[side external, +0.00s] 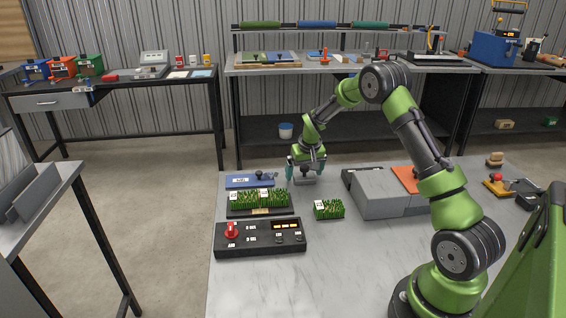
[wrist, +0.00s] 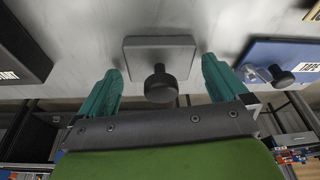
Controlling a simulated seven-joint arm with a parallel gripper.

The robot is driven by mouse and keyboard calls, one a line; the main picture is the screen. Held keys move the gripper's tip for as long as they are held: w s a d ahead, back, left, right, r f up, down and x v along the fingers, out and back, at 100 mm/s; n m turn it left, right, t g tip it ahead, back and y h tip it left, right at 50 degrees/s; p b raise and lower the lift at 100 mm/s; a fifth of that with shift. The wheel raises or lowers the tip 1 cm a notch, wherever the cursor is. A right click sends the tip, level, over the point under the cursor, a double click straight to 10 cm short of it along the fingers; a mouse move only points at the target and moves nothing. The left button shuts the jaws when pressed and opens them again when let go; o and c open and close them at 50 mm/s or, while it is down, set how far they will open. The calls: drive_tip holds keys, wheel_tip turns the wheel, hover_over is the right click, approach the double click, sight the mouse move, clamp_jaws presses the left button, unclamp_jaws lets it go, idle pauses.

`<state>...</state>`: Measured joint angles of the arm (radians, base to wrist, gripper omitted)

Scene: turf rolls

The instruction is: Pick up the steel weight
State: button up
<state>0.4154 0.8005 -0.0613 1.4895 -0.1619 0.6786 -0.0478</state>
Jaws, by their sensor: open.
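The steel weight is a grey square block with a black knob on top. In the wrist view the weight (wrist: 140,50) lies on the table between and just beyond my fingertips, its knob centred in the gap. In the side view the weight (side external: 306,181) shows partly under my gripper. My gripper (side external: 306,172) points down over it at the far side of the table. In the wrist view my gripper (wrist: 160,82) has its two teal fingers apart, one on each side of the knob, with nothing held. I cannot tell the exact height of the fingertips above the weight.
A blue plate with a black knob (side external: 250,181) lies left of the weight. Nearer are a grass tray (side external: 258,212), a small turf piece (side external: 328,209) and a control box with a red knob (side external: 260,238). Grey blocks (side external: 380,200) stand to the right. The table's front is clear.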

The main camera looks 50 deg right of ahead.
drive_tip(key=shift+f, duration=0.1)
drive_tip(key=shift+c, duration=0.2)
drive_tip(key=shift+w, duration=0.1)
drive_tip(key=c, duration=1.4)
drive_tip(key=shift+o, duration=0.2)
